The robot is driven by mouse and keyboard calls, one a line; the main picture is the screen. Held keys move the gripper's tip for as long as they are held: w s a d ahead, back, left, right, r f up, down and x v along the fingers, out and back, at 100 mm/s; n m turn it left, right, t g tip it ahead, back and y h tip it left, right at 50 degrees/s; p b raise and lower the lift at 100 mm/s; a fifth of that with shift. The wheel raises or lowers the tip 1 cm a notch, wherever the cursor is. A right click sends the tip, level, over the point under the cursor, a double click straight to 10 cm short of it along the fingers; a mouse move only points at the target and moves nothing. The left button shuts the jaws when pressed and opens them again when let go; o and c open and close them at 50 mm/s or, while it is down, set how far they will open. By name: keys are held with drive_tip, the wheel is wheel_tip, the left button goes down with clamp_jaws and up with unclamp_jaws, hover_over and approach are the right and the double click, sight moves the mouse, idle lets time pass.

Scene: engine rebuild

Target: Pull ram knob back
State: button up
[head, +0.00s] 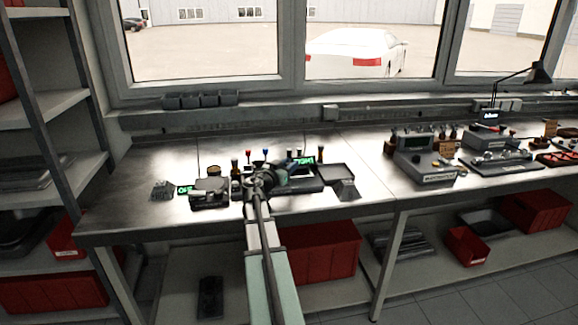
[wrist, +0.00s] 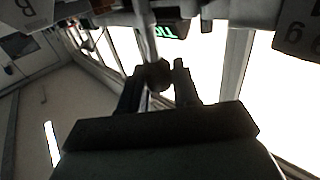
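My gripper (head: 264,180) is low over the fixtures on the left bench in the head view, with my forearm reaching up to it from below. In the wrist view my gripper's two dark fingers (wrist: 160,88) point up, apart from each other. A dark round knob (wrist: 159,74) on a pale rod sits between their tips. It seems close to both fingers, but I cannot tell whether they press on it. I take it to be the ram knob; in the head view my gripper and arm hide that spot.
Small levers with red (head: 248,153) and blue (head: 265,153) tips stand just behind my gripper. A grey device (head: 210,193) is to its left, and a dark tray (head: 337,173) to its right. A green-lit display (head: 303,161) is close by. Bare bench top (head: 130,205) lies at far left.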

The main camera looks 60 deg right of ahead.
clamp_jaws()
drive_tip(key=shift+d, duration=0.1)
drive_tip(key=shift+s+d, duration=0.9)
drive_tip(key=shift+s, duration=0.1)
drive_tip(key=shift+o, duration=2.1)
unclamp_jaws()
drive_tip(key=a, duration=1.3)
drive_tip(key=shift+a, duration=0.4)
